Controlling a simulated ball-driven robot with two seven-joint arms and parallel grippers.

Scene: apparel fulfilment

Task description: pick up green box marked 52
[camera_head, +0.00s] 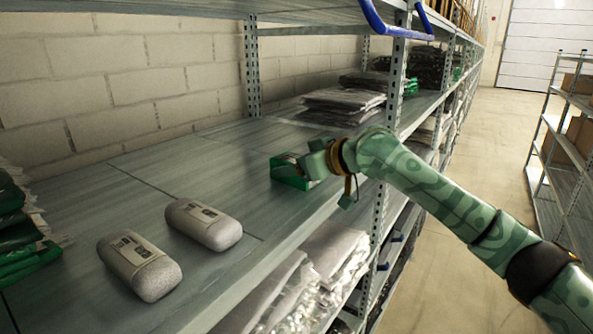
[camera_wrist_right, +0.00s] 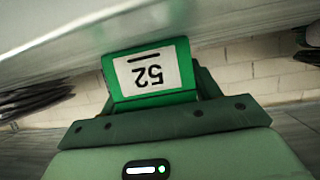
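The green box (camera_head: 293,172) sits near the front of the upper shelf, beside my right gripper (camera_head: 317,164). In the right wrist view the green box (camera_wrist_right: 150,74) shows a white label reading 52, upside down. My right gripper (camera_wrist_right: 155,95) has its fingers along both sides of the box, with no clear gap visible. The frames do not show whether the fingers press on it. Part of the box is hidden behind the gripper in the head view. My left gripper is not in view.
Two grey rounded packs (camera_head: 203,224) (camera_head: 139,265) lie on the shelf (camera_head: 110,200) at the front left. Bagged garments (camera_head: 343,102) are stacked behind the box, and green bags (camera_head: 22,240) lie at far left. A metal upright (camera_head: 396,80) stands near my right arm.

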